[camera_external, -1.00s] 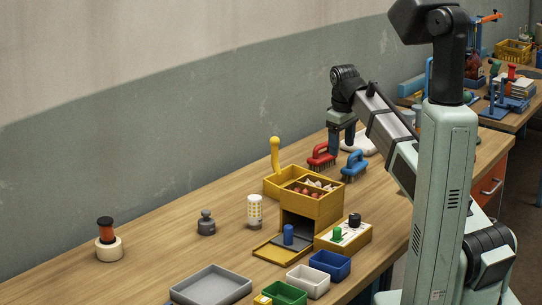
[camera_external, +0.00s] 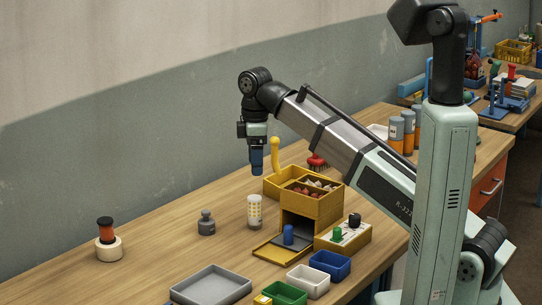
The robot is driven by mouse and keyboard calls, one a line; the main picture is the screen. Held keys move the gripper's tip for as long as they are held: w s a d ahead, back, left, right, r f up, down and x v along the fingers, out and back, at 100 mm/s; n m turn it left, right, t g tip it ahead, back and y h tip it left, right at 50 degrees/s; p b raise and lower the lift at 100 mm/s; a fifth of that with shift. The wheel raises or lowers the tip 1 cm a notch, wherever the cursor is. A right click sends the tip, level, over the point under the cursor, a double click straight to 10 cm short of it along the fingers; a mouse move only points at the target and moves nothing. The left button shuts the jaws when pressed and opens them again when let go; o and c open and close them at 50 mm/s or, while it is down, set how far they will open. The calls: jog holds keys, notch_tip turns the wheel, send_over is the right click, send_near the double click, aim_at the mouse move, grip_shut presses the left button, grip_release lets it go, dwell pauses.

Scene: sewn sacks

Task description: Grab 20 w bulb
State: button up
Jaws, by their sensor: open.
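A white upright cylinder with rows of yellow dots (camera_external: 255,212) stands on the table left of the yellow box. It looks like a corn-type LED bulb, but no wattage marking can be read. My gripper (camera_external: 257,170) points down, above the cylinder in the picture and apart from it. Its fingers are open and empty, though seen nearly edge-on. I cannot tell its exact height or depth relative to the cylinder.
A yellow box (camera_external: 325,206) with a yellow-knobbed handle (camera_external: 275,157) stands close right. A grey weight (camera_external: 207,223) is left of the cylinder. A grey tray (camera_external: 211,287) and small bins, including a green one (camera_external: 287,293), lie in front. Table farther left is mostly clear.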

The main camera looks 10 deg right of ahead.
aim_at(255, 209)
jog(key=shift+s+a+f, duration=0.1)
jog(key=shift+s+f, duration=0.1)
jog(key=shift+f, duration=0.1)
notch_tip(255, 209, down, 8)
jog(key=shift+s+a+f, duration=0.1)
jog(key=shift+s+f, duration=0.1)
jog(key=shift+f, duration=1.1)
jog(key=shift+s+a+f, duration=0.1)
jog(key=shift+s+f, duration=0.05)
jog(key=shift+f, duration=1.15)
jog(key=c, duration=1.2)
jog(key=shift+o, duration=0.2)
jog(key=shift+r, duration=0.15)
